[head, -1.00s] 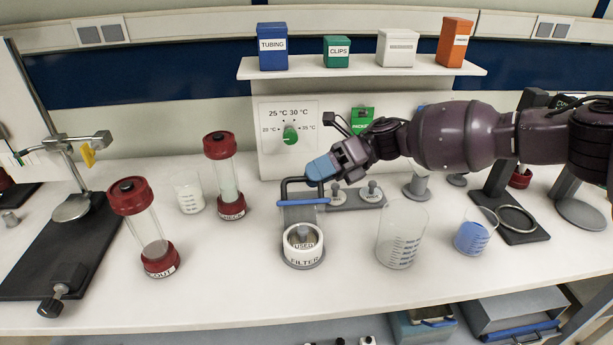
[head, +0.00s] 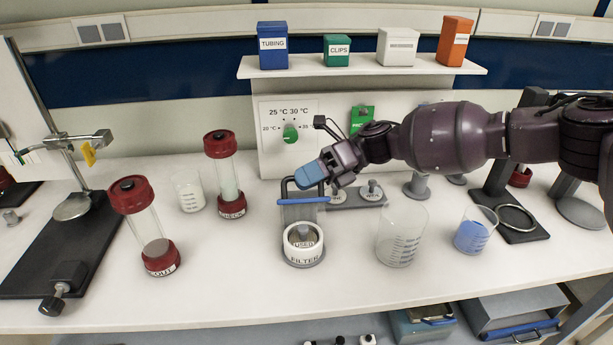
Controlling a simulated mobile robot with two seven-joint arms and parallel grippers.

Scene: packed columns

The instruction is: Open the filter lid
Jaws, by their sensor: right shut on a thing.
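The filter (head: 304,257) is a white round housing labelled FILTER at the middle of the bench. A grey insert marked USED (head: 303,237) shows inside its open top. The filter lid (head: 303,200), clear with a blue edge, stands raised at the back of the housing, with a dark bar handle (head: 289,182) at its top. My right gripper (head: 311,175), with blue fingertips, is shut on the handle and hides its right part. My left gripper is not in view.
Two red-capped columns (head: 147,228) (head: 224,178) and a small beaker (head: 190,193) stand left. A large beaker (head: 399,240) and a beaker of blue liquid (head: 474,233) stand right. A grey block with knobs (head: 357,198) sits behind the filter. The front bench strip is clear.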

